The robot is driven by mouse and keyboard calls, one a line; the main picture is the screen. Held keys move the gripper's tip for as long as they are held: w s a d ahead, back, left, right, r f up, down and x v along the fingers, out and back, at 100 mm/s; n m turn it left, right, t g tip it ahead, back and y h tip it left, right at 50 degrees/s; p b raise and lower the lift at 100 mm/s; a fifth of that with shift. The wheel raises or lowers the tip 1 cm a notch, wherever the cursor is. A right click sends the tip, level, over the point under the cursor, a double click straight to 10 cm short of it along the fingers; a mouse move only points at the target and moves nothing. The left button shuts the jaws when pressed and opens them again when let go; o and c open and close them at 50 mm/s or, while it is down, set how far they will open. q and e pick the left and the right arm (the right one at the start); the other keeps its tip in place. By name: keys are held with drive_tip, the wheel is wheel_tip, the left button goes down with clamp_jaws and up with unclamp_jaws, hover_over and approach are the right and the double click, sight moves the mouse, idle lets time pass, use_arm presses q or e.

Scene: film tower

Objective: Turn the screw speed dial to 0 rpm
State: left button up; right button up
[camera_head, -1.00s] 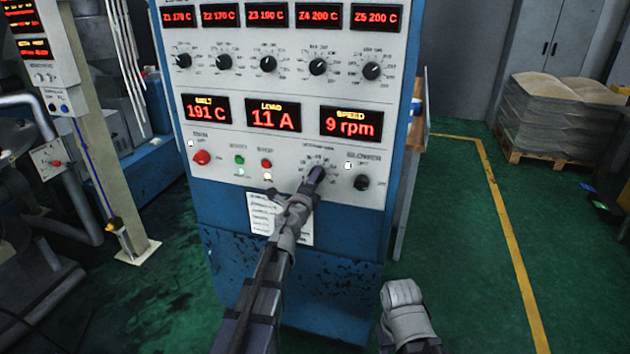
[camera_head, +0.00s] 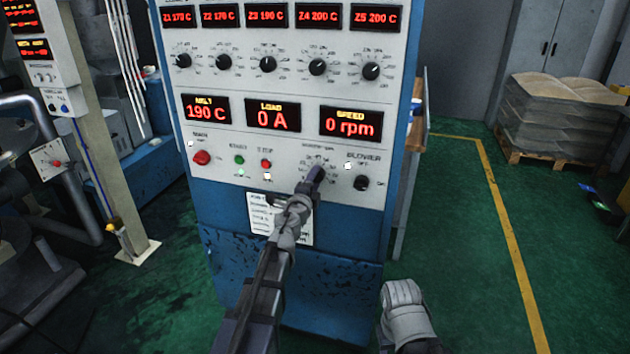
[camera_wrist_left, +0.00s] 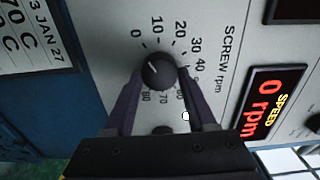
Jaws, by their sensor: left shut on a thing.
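The screw speed dial (camera_wrist_left: 158,73) is a round black knob with a white pointer line, in the middle of the left wrist view. Its pointer is directed up and left, towards the 0 mark of the printed scale. My left gripper (camera_head: 314,176) is shut on the dial, one dark finger on each side of it. In the head view the gripper hides most of the knob. The speed display (camera_head: 350,122) reads 0 rpm and also shows in the left wrist view (camera_wrist_left: 272,103). My right gripper's fingers are not in view; only a grey part of that arm shows.
The blower knob (camera_head: 361,183) is just right of my left gripper. Left of it are the stop button (camera_head: 266,163), the green start button (camera_head: 239,160) and a red main knob (camera_head: 202,158). The load display (camera_head: 272,115) reads 0 A.

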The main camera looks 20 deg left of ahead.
use_arm(q)
drive_tip(key=o, duration=1.4)
drive_tip(key=shift+c, duration=0.2)
drive_tip(key=s, duration=0.7)
drive_tip(key=shift+s+a, duration=0.15)
drive_tip(key=shift+s, duration=0.25)
